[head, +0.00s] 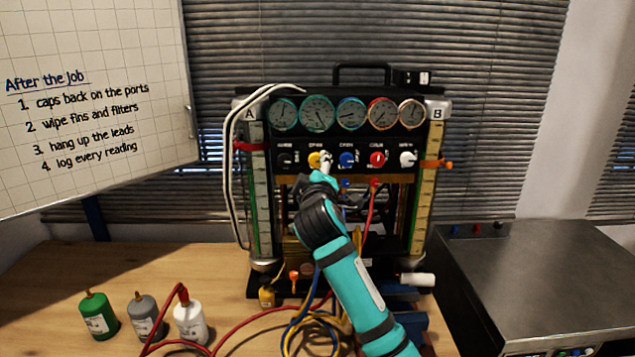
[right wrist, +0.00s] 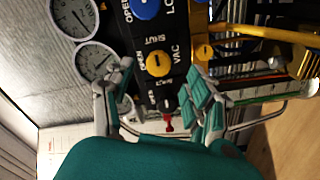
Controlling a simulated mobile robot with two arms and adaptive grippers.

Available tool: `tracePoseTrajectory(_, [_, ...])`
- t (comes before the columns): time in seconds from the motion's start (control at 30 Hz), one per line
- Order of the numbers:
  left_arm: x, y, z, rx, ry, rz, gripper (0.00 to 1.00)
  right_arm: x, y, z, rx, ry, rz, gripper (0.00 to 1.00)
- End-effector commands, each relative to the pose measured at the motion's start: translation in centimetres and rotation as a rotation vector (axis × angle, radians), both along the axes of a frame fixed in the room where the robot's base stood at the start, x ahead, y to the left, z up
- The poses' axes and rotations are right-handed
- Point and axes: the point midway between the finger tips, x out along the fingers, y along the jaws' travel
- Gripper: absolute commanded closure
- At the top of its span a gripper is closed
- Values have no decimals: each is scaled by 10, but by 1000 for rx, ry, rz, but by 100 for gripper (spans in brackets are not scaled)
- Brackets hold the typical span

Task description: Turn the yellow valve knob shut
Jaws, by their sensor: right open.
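The yellow valve knob (head: 314,160) sits in a row of knobs on the black panel, second from the left. My right gripper (head: 324,163) is at the panel, just right of the knob, and partly covers it. In the right wrist view the yellow knob (right wrist: 158,64) shows just beyond the fingertips, roughly between them. The right gripper (right wrist: 162,86) is open, its fingers spread and nothing held. Whether a finger touches the knob, I cannot tell. OPEN and SHUT are printed near the knobs; the yellow knob's exact setting is too small to read. My left gripper is not in view.
A blue knob (head: 347,159), a red knob (head: 377,158) and a white knob (head: 408,159) lie right of the yellow one. A black knob (head: 285,159) is to its left. Gauges sit above.

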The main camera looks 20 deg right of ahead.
Motion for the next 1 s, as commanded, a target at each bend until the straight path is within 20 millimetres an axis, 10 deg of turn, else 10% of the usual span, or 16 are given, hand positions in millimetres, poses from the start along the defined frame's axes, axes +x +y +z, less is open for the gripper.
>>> tracePoseTrajectory(0.4, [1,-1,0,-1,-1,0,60,-65,19,0,1,1,0,45])
tracePoseTrajectory(1.0, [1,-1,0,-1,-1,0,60,-72,19,-14,21,24,2,45])
